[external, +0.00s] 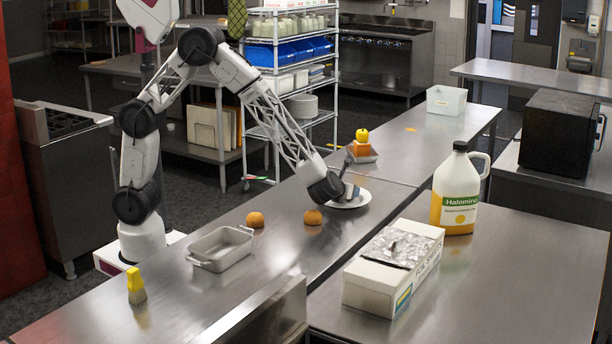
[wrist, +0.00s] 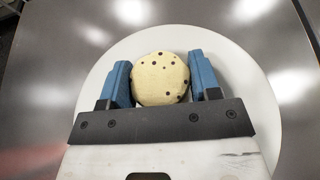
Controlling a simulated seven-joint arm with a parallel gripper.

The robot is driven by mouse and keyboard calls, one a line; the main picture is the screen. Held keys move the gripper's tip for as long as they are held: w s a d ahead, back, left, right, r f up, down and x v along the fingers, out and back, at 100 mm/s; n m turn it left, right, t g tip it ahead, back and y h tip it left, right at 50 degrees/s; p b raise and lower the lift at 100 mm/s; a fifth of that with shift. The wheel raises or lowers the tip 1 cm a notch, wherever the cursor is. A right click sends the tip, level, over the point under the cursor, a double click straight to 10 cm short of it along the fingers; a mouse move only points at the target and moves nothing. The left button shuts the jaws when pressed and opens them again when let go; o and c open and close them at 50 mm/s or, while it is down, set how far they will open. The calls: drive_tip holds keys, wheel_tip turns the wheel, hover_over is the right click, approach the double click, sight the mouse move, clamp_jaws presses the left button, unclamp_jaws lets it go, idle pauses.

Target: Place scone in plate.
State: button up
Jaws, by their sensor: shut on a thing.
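The scone (wrist: 160,79) is round and pale yellow with dark specks. In the wrist view it sits between the two blue fingers of my gripper (wrist: 160,84), which is shut on it. The white round plate (wrist: 230,65) lies behind and below it in that view, and the scone is over the plate. In the external view the plate (external: 358,201) is on the metal counter and my gripper (external: 347,191) is low over its left part. The scone is hidden there by the gripper. I cannot tell whether the scone touches the plate.
Two orange-brown round items (external: 313,216) (external: 256,219) and a metal pan (external: 221,248) stand left of the plate. A yellow brush (external: 136,285) is farther left.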

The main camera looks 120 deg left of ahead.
drive_tip(key=shift+f, duration=0.2)
drive_tip(key=o, duration=0.9)
drive_tip(key=shift+r, duration=0.15)
drive_tip(key=shift+v, duration=6)
drive_tip(key=s+d+r+n+t+h, duration=0.1)
drive_tip(key=s+d+r+n+h, duration=0.3)
drive_tip(key=s+d, duration=0.7)
drive_tip(key=s+d+r+n+h, duration=0.5)
drive_tip(key=s+d+n, duration=0.3)
drive_tip(key=s+d, duration=0.3)
drive_tip(key=s+d+r+n+t+h, duration=0.1)
drive_tip(key=s+d+r+n+h, duration=0.3)
drive_tip(key=s+d, duration=0.7)
drive_tip(key=shift+s+d+r+n+t+h, duration=0.1)
drive_tip(key=shift+s+n+t+h, duration=0.05)
drive_tip(key=shift+s+n, duration=0.4)
drive_tip(key=shift+s+d+r+n+t+h, duration=0.15)
drive_tip(key=shift+s+n, duration=0.2)
drive_tip(key=shift+s, duration=0.35)
drive_tip(key=shift+f, duration=0.1)
